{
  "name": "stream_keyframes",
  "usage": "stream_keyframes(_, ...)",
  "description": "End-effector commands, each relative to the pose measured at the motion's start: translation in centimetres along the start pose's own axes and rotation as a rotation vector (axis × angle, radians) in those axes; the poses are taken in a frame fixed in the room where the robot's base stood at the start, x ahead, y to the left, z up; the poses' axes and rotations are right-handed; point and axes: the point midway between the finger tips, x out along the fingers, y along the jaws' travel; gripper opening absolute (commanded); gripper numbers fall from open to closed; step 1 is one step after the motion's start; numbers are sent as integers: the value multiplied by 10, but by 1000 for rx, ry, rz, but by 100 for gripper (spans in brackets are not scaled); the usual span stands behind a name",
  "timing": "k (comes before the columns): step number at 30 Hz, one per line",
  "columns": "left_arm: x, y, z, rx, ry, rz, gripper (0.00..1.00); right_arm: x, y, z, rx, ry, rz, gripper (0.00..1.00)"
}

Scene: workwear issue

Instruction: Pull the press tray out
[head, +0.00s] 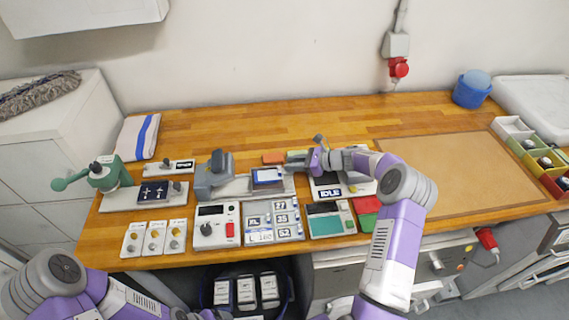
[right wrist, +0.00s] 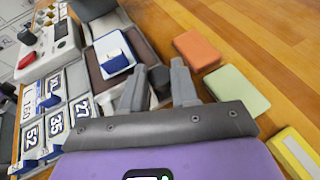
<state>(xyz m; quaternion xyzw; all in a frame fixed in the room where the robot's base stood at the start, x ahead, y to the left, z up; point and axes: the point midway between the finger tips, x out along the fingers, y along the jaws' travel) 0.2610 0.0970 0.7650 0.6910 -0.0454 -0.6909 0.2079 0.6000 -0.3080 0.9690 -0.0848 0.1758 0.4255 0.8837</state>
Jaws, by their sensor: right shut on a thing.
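The press (head: 212,172) has a grey head and stands left of centre on the bench. Its tray, brown inside with a pale metal rim, shows in the right wrist view (right wrist: 108,82). A white card with a blue edge (right wrist: 114,56) lies on it and also shows in the head view (head: 268,176). My right gripper (head: 292,158) is at the tray's right end. Its fingers (right wrist: 157,82) are shut on a grey part there, apparently the tray's handle; the contact is partly hidden. My left arm is at the lower left, its fingers out of view.
An orange block (right wrist: 196,48), a pale green block (right wrist: 237,88) and a yellow block (right wrist: 297,152) lie close beside my right gripper. A panel of number tiles (head: 272,222) is in front of the press. The brown mat (head: 460,170) at right is clear.

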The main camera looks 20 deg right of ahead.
Motion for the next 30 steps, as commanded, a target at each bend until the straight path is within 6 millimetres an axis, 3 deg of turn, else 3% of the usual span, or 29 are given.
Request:
stream_keyframes(5,0,0,0,0,0,0,83,1,0,0,-1,0,0,0)
stream_keyframes(6,0,0,0,0,0,0,83,1,0,0,-1,0,0,30)
stream_keyframes(10,0,0,0,0,0,0,83,1,0,1,0,-1,1,50)
stream_keyframes(20,0,0,0,0,0,0,83,-2,0,0,0,0,0,52)
stream_keyframes(30,-2,1,0,0,0,0,83,-54,0,1,-1,1,-2,52)
